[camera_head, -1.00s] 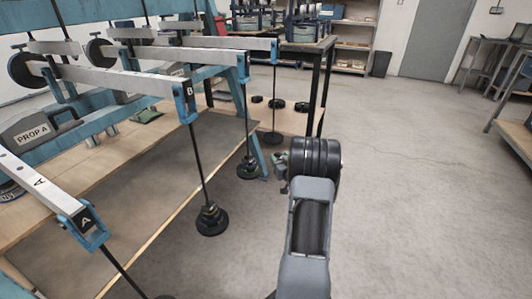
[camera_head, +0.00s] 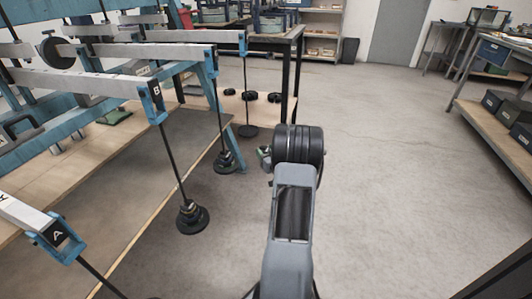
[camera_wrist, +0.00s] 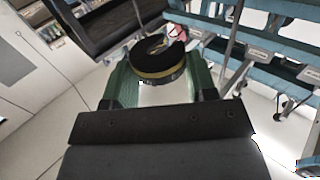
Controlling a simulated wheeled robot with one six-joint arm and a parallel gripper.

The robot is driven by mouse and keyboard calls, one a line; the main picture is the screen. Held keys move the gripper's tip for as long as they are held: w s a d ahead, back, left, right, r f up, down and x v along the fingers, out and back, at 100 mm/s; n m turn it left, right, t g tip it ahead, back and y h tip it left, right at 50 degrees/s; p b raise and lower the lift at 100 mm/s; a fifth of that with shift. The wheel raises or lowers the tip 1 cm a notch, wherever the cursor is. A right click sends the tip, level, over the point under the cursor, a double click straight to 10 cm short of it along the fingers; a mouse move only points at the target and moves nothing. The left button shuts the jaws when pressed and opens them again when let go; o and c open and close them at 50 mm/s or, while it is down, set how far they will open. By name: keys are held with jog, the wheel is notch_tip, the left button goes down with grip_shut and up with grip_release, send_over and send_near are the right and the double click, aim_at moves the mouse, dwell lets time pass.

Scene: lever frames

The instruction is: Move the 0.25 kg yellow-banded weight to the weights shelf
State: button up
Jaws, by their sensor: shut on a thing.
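The yellow-banded weight (camera_wrist: 158,62) is a black slotted disc with a yellow band around its rim. In the wrist view it sits between the green fingers of my gripper (camera_wrist: 160,80), which is shut on it. In the head view my own wrist hides most of the gripper; only a small green and grey part (camera_head: 265,155) shows beside it, and the weight cannot be made out there. A low wooden shelf (camera_head: 268,112) under the far bench carries several black weights, and it appears to be the weights shelf. My gripper is in front of it, apart from it.
Lever frames with blue ends stand on the left bench (camera_head: 50,195). Rods hang from them with stacked black weights (camera_head: 192,217) over the bench's floor side. A shelf unit with dark bins (camera_head: 515,125) is at the right. The grey floor (camera_head: 400,180) between is clear.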

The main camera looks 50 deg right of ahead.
jog(key=shift+s+d, duration=0.45)
jog(key=shift+s, duration=0.4)
jog(key=shift+s+d, duration=0.5)
jog(key=shift+s, duration=0.35)
jog(key=shift+s+d, duration=0.45)
jog(key=shift+s, duration=0.4)
